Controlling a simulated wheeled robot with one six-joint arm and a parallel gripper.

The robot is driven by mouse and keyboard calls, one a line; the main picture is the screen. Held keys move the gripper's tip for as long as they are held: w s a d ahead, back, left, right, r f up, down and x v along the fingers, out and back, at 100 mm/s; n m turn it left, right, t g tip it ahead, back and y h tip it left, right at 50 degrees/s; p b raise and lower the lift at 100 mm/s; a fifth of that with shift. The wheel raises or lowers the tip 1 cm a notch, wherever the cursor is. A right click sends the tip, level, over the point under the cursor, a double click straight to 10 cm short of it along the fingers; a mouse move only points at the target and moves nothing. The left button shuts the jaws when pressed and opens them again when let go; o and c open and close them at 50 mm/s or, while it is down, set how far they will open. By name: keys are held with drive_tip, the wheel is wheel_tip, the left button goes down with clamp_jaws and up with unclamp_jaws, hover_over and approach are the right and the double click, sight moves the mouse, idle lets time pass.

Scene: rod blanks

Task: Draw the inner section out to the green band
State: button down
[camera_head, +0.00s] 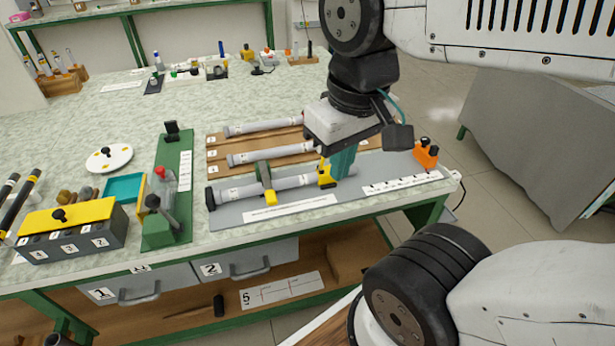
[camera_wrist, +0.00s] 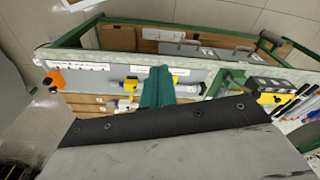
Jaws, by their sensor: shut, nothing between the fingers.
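A pale grey tube (camera_head: 232,191) lies along a grey board (camera_head: 228,216), with a black block at its left end. In the wrist view my gripper (camera_wrist: 158,92) hides part of the tube. I cannot make out the inner section or a green band.
An orange block with a black knob (camera_head: 426,153) stands at the board's right end. Behind lies a brown rack (camera_head: 215,141) with more pale tubes. Left are a green fixture (camera_head: 166,219), a teal tray (camera_head: 124,188) and a dark box with a yellow lid (camera_head: 68,216).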

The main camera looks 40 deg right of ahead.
drive_tip(key=c, duration=1.3)
unclamp_jaws()
drive_tip(key=shift+d+f, duration=0.1)
drive_tip(key=shift+d, duration=0.1)
drive_tip(key=shift+c, duration=0.2)
drive_tip(key=shift+o, duration=1.1)
drive_tip(key=w+d+f+m+g, duration=0.2)
drive_tip(key=d+f, duration=0.1)
drive_tip(key=shift+w+d+f, duration=0.15)
drive_tip(key=shift+w+f, duration=0.1)
drive_tip(key=m+t+h, duration=0.1)
drive_tip(key=m+t, duration=0.2)
drive_tip(key=m, duration=1.7)
approach(352, 167)
drive_tip(key=x, duration=0.2)
drive_tip(key=shift+x, duration=3.8)
